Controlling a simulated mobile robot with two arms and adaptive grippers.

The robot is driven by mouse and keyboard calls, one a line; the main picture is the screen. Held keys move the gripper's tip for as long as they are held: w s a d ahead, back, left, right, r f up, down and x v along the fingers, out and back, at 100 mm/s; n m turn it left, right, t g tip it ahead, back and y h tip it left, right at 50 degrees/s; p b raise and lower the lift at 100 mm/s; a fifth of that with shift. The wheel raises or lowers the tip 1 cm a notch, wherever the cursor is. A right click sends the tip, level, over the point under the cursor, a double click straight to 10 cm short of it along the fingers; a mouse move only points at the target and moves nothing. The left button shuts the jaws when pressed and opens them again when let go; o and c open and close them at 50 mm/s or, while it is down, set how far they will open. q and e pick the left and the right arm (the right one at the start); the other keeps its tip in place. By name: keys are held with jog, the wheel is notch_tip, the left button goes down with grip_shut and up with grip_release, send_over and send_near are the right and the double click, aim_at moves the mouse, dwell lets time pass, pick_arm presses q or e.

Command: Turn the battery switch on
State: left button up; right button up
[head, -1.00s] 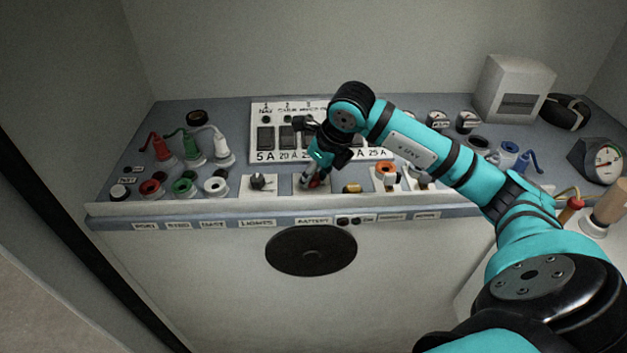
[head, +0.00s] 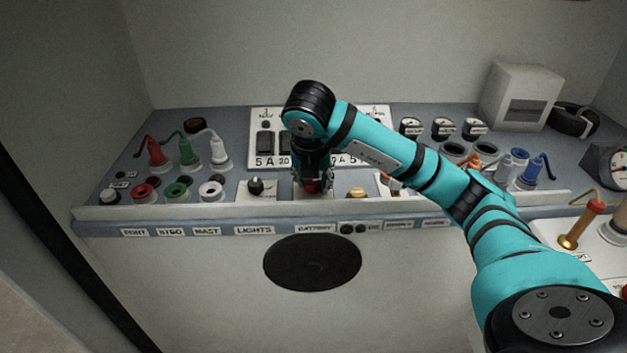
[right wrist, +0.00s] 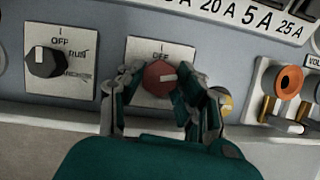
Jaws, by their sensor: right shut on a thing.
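The battery switch is a red round knob (right wrist: 160,78) on a white plate marked OFF. Its white pointer mark is turned toward the right, away from the OFF mark at the top. My right gripper (right wrist: 161,88) has its fingers on both sides of the knob and is shut on it. In the head view my right gripper (head: 312,178) comes down from above onto the red knob (head: 312,187), above the BATTERY label, and hides most of it. The lower lettering of the switch plate is hidden by the fingers. My left gripper is not in view.
A black lights switch (right wrist: 45,62) on its own plate sits left of the battery switch, its pointer at OFF. A yellow knob (head: 356,193) is close on the right. The breaker panel (head: 262,122) stands behind; coloured plugs and sockets are at the left.

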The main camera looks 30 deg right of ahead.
jog(key=shift+r+m+g+h+p, duration=0.25)
jog(key=shift+m+p, duration=0.3)
jog(key=shift+m, duration=0.45)
jog(key=shift+f+m+p, duration=0.15)
jog(key=shift+m+p, duration=0.2)
jog(key=shift+m, duration=0.15)
jog(key=shift+g+h, duration=0.25)
jog(key=o, duration=1.1)
jog(key=shift+f, duration=0.1)
jog(key=shift+o, duration=0.2)
jog(key=shift+a, duration=0.1)
jog(key=v, duration=1.2)
